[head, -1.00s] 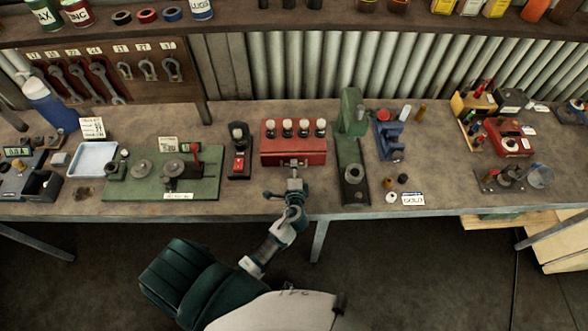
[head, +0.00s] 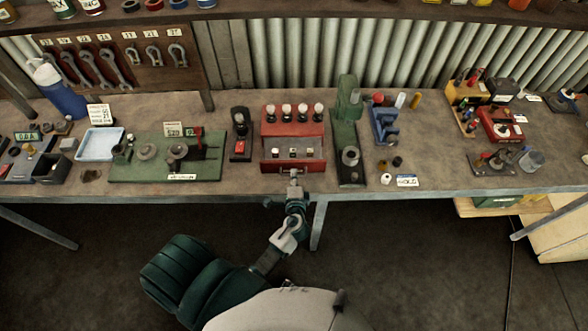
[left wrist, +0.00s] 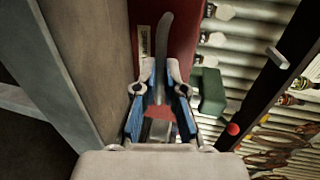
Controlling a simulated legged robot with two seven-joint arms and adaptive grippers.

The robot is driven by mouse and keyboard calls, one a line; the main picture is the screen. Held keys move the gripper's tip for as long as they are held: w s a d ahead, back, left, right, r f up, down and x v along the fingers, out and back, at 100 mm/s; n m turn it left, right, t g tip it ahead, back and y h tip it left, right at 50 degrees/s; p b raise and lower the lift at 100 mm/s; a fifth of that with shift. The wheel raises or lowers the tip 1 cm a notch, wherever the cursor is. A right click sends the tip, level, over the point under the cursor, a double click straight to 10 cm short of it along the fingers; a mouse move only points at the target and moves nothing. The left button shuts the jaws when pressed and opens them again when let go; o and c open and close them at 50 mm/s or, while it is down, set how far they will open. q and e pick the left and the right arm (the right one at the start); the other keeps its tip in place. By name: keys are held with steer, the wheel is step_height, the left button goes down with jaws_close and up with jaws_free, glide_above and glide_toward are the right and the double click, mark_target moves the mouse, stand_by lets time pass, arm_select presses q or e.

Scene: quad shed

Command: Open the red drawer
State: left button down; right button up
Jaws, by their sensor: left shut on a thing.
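The red drawer unit (head: 293,120) stands on the workbench with several white-topped knobs on its top. Its red drawer (head: 283,169) is pulled out toward me, and a few small things show inside its grey interior (head: 312,147). My left gripper (head: 295,178) is at the middle of the drawer front, shut on the drawer's handle. The handle itself is mostly hidden by the fingers. In the left wrist view the fingers (left wrist: 160,95) are close together on a grey curved bar (left wrist: 163,45), beside a red surface (left wrist: 190,35). My right gripper is not in view.
A black switch box (head: 240,135) stands left of the unit and a green press (head: 348,140) stands close on its right. A green board (head: 150,168) and a blue vise (head: 384,125) lie farther out. The bench's front edge lies just below the drawer.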

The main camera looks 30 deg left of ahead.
arm_select(q)
steer(key=shift+s+d+r, duration=0.2)
steer(key=shift+s+d, duration=0.15)
steer(key=shift+d, duration=0.4)
steer(key=shift+f, duration=0.1)
steer(key=shift+w+a+f, duration=0.2)
steer(key=shift+a+f, duration=0.05)
steer(key=shift+a, duration=0.4)
steer(key=shift+a+f, duration=0.1)
steer(key=shift+a, duration=0.05)
steer(key=c, duration=1.4)
jaws_free()
steer(key=shift+s+d, duration=0.1)
steer(key=shift+d, duration=0.1)
steer(key=shift+o, duration=0.8)
steer(key=shift+d, duration=0.2)
steer(key=shift+d+r, duration=0.25)
steer(key=shift+s, duration=0.25)
steer(key=v, duration=1.1)
steer(key=shift+s, duration=0.2)
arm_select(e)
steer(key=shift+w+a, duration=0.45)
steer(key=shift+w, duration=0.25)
